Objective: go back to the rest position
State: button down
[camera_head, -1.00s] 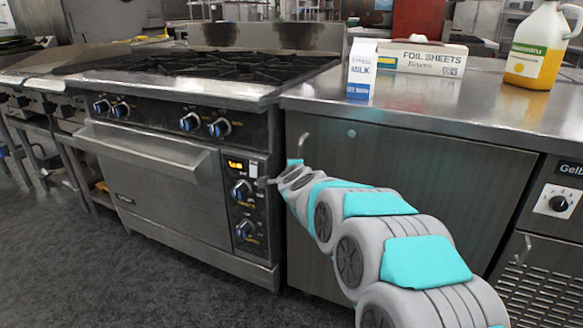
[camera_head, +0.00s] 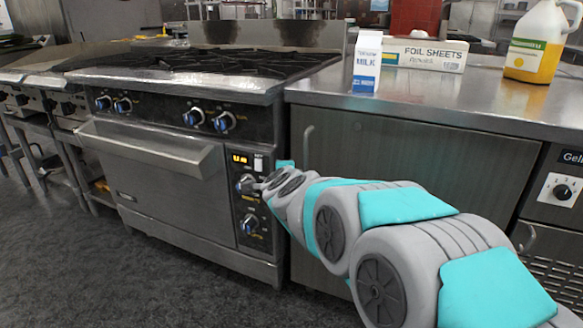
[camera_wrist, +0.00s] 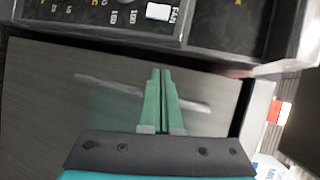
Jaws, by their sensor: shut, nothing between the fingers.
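My gripper (camera_wrist: 160,78) is shut and empty in the wrist view, its two green fingers pressed together. Behind the fingers is the dark cabinet door (camera_wrist: 50,95) with its thin handle. In the head view my arm reaches from the lower right toward the oven's control panel (camera_head: 251,207). The gripper is mostly hidden there behind my wrist, and only a small tip shows beside the upper panel knob. I cannot tell if it touches the panel.
The stove (camera_head: 165,160) with burners and knobs stands left of the cabinet (camera_head: 420,150). The steel counter (camera_head: 440,105) holds a milk carton (camera_head: 367,62), a foil sheets box (camera_head: 424,54) and a yellow-filled jug (camera_head: 537,45). The dark floor (camera_head: 90,260) at lower left is clear.

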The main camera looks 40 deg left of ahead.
jog(key=shift+s+d+r, duration=0.15)
jog(key=shift+s, duration=0.45)
jog(key=shift+s+d+r, duration=0.1)
jog(key=shift+s+r, duration=0.05)
jog(key=shift+s, duration=0.4)
jog(key=shift+s+d+r, duration=0.15)
jog(key=shift+s, duration=0.45)
